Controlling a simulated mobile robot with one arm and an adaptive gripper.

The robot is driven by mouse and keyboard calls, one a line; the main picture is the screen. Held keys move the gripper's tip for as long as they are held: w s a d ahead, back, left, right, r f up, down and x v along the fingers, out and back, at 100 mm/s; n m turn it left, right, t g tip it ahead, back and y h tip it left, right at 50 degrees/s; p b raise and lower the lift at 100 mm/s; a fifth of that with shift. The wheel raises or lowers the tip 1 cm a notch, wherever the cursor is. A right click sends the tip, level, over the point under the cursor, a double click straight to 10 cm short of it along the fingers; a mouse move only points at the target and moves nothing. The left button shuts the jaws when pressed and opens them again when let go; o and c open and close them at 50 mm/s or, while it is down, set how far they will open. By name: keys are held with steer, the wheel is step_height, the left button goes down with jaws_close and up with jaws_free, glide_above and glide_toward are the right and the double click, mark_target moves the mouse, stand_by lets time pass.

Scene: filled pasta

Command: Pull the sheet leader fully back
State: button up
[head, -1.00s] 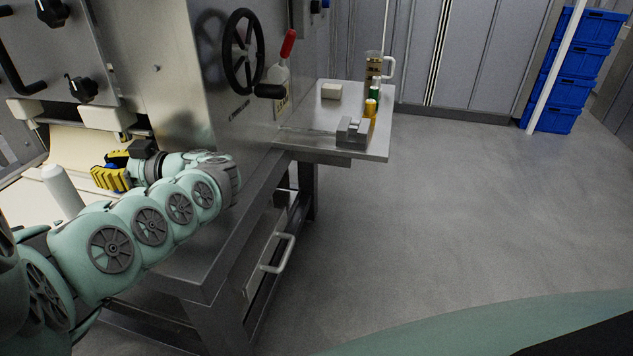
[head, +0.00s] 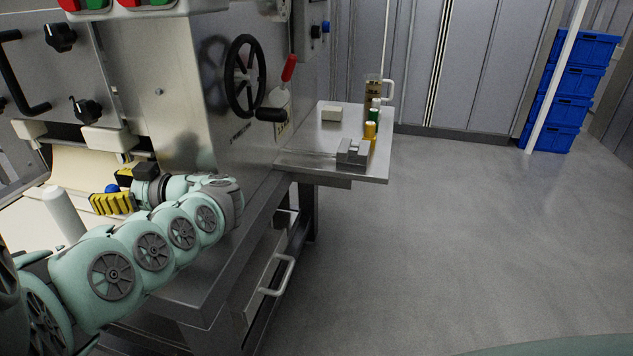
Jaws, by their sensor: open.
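The pale cream sheet (head: 85,168) hangs from under the machine front at the left and runs down to the cream surface below. My gripper (head: 108,200), with yellow ribbed fingers, is at the sheet, in front of its lower part. It is open; I see nothing held between the fingers. A blue round part (head: 111,188) shows just behind the yellow fingers; I cannot tell what it belongs to. The sheet's leading edge is not clearly visible, partly hidden behind my gripper and arm.
A white cylinder (head: 63,214) stands left of my gripper. The steel machine (head: 160,90) has a black handwheel (head: 245,76) and a red-handled lever (head: 289,68). A side shelf (head: 310,150) holds small items. Blue crates (head: 568,95) stand far right; the floor (head: 460,240) between is clear.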

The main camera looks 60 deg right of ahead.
steer(key=v, duration=1.1)
steer(key=shift+s+d, duration=0.3)
steer(key=shift+d, duration=0.05)
